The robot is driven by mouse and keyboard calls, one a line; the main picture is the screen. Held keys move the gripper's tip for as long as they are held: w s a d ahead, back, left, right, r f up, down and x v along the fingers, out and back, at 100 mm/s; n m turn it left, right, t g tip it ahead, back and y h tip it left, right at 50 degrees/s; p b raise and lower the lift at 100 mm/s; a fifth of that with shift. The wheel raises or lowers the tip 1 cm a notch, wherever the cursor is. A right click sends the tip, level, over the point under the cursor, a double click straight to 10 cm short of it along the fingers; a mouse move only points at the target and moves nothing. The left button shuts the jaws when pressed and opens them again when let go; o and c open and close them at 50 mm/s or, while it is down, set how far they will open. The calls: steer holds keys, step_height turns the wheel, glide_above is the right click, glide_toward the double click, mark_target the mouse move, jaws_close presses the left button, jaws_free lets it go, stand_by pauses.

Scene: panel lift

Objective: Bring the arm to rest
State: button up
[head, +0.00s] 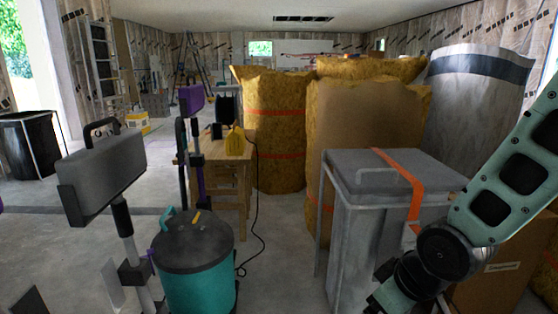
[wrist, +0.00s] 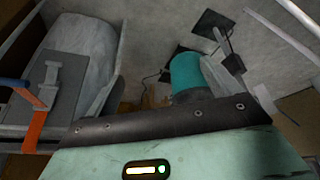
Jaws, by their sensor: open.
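My arm (head: 500,195) comes in from the right edge in the head view, as a mint-green link with dark panels. It slopes down to a black joint (head: 445,252) in front of the grey bin. A further dark part (head: 392,288) runs on to the bottom edge, where it is cut off. The wrist view looks down over a mint-green body part with a dark edge and a small lit strip. I see nothing held.
A grey lidded bin (head: 375,215) with an orange strap stands close beside the arm. A teal bucket (head: 195,270) and a grey box on a post (head: 100,180) stand left. Tall yellow rolls (head: 272,125) and a wooden table (head: 215,150) stand behind. Open floor (head: 70,240) lies left.

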steer(key=s+a+r+g+h, duration=0.15)
steer(key=s+r, duration=0.25)
steer(key=s, duration=0.4)
steer(key=s+a+r+g, duration=0.2)
steer(key=s+r, duration=0.1)
steer(key=s, duration=0.4)
step_height(320, 180, up, 26)
steer(key=p, duration=2.6)
steer(key=shift+s+r, duration=0.25)
steer(key=shift+a+h, duration=0.1)
steer(key=shift+h, duration=0.15)
